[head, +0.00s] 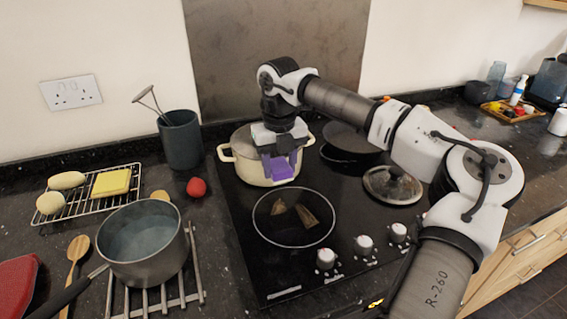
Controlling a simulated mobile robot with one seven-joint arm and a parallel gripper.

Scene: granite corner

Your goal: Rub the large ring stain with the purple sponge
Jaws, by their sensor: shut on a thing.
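My gripper (281,160) points down over the black hob and is shut on the purple sponge (283,172). The sponge shows between the two fingers, in front of the cream pot, and appears to be above the hob surface. A large pale ring (334,217) is on the front left of the hob, nearer the camera than the sponge. Two brown patches lie inside it. I cannot tell whether the ring is the stain or a cooking-zone marking.
The cream pot (240,165) stands close behind my gripper. A dark pan (350,160) and a glass lid (392,185) are to its right. Knobs (364,244) line the front edge. A grey saucepan (142,262) and a red ball-like item (196,187) are to the left.

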